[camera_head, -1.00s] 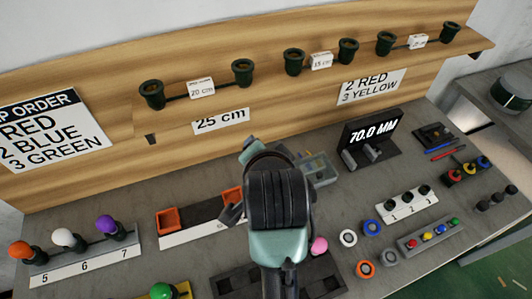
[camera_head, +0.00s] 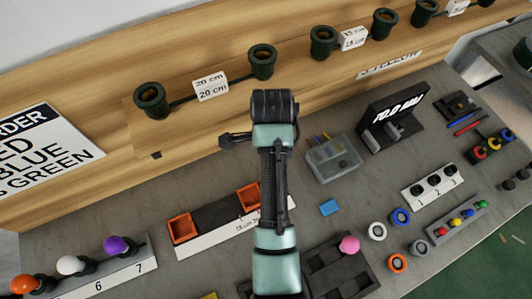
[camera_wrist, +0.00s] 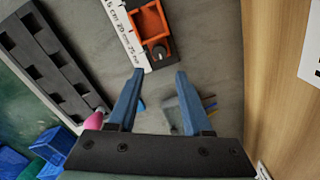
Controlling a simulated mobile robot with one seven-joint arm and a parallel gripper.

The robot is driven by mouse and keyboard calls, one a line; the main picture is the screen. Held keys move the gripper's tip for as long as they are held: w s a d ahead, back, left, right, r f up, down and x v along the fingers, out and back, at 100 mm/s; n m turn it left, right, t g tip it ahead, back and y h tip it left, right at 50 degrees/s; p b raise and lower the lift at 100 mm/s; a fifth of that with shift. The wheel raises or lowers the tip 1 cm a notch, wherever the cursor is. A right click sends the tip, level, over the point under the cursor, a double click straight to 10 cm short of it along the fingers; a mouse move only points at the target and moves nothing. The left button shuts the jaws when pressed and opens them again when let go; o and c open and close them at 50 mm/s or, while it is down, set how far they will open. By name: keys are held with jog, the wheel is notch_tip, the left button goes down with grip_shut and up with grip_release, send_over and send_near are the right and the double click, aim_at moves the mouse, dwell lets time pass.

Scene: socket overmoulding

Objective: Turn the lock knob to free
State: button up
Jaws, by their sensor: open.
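The white scale strip (camera_wrist: 126,35) runs along the fixture's edge. My gripper (camera_wrist: 160,73) is open, its two blue fingers apart and nothing between them. In this view the knob shows just beyond the fingertips; I cannot tell the height between them. In the head view the fixture has two orange pieces, left (camera_head: 181,228) and right (camera_head: 247,196). My arm stands in front of its right end and the knob is hidden there.
A grey translucent bin (camera_head: 333,158) and a small blue block (camera_head: 329,207) lie right of my arm. A dark compartment tray (camera_head: 340,270) with a pink ball (camera_head: 349,244) is nearer. A display stand (camera_head: 394,118) and wooden back panel (camera_head: 215,55) stand behind.

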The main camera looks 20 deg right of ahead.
notch_tip(320, 180, down, 11)
jog(key=shift+s+f, duration=0.1)
dwell(0.3)
grip_shut()
